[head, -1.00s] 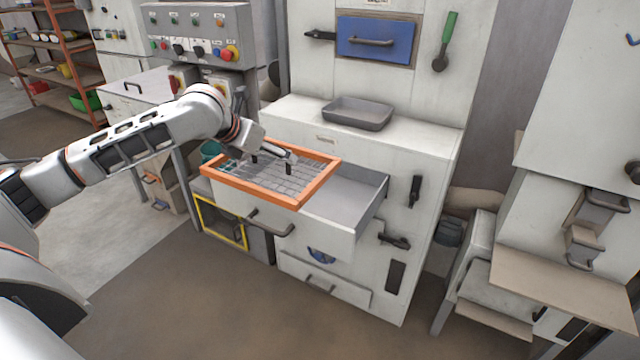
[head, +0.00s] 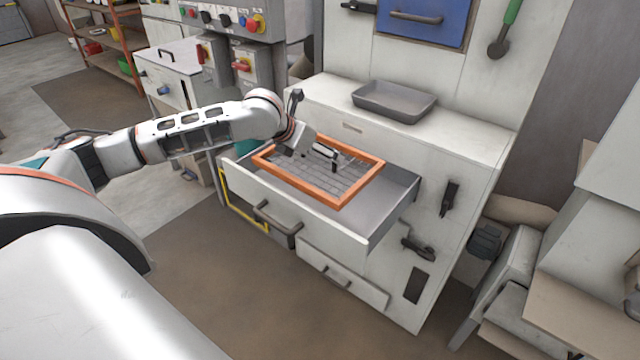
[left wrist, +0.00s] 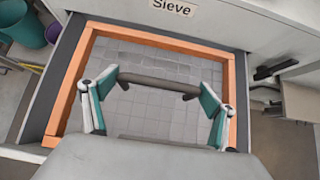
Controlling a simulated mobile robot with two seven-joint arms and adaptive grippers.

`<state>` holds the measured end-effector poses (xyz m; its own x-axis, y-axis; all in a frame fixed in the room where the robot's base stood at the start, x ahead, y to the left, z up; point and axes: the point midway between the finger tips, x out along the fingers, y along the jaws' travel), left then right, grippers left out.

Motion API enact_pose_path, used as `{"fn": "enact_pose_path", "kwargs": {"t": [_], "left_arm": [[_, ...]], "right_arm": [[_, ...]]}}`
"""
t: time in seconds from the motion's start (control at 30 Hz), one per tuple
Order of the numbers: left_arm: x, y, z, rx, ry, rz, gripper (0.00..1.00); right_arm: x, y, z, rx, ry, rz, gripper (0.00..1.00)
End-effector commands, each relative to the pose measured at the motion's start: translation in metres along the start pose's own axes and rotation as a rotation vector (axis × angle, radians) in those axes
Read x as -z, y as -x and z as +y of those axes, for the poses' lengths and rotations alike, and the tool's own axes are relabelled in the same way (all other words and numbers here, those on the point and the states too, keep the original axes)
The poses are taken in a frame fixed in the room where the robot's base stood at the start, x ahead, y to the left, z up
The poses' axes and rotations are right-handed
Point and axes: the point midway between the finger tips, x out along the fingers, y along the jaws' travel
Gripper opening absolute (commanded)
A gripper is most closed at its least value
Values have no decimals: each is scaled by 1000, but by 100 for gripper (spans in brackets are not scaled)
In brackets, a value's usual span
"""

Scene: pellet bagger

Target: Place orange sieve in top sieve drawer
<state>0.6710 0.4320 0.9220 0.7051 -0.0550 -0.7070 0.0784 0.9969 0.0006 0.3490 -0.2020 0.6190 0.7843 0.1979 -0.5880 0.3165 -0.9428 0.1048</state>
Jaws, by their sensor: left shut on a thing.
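The orange sieve (head: 325,178), an orange rectangular frame with grey mesh, lies roughly level within the outline of the pulled-out top drawer (head: 325,222). It also shows in the left wrist view (left wrist: 160,38), with dark drawer interior along its left side. I cannot tell whether it rests on the drawer floor or hangs slightly above it. My left gripper (head: 330,158) is shut on the sieve, at the dark bar handle (left wrist: 160,84) over the mesh. A "Sieve" label (left wrist: 172,6) is on the cabinet face behind the drawer. My right gripper is not in view.
A grey tray (head: 395,101) sits on the cabinet top behind the drawer. A lower drawer (head: 342,275) is slightly out. Black latches (head: 448,198) are on the cabinet's right part. A control panel (head: 225,20) stands at the back left. Brown floor is clear in front.

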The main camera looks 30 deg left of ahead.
Motion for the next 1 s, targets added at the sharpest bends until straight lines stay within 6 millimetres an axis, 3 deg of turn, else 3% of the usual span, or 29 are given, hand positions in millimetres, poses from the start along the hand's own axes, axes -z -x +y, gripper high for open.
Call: {"fn": "enact_pose_path", "kwargs": {"t": [0.03, 0.23, 0.43, 0.77, 1.0], "left_arm": [[12, -12, 0, 1, 2, 3, 54], [38, -38, 0, 0, 2, 0, 54], [45, -46, 0, 1, 2, -4, 54], [74, -74, 0, 0, 2, 0, 54], [74, -75, 0, 0, 1, -4, 54]], "right_arm": [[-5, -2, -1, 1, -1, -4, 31], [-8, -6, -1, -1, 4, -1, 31], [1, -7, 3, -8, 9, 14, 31], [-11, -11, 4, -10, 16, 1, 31], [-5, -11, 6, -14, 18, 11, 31]]}}
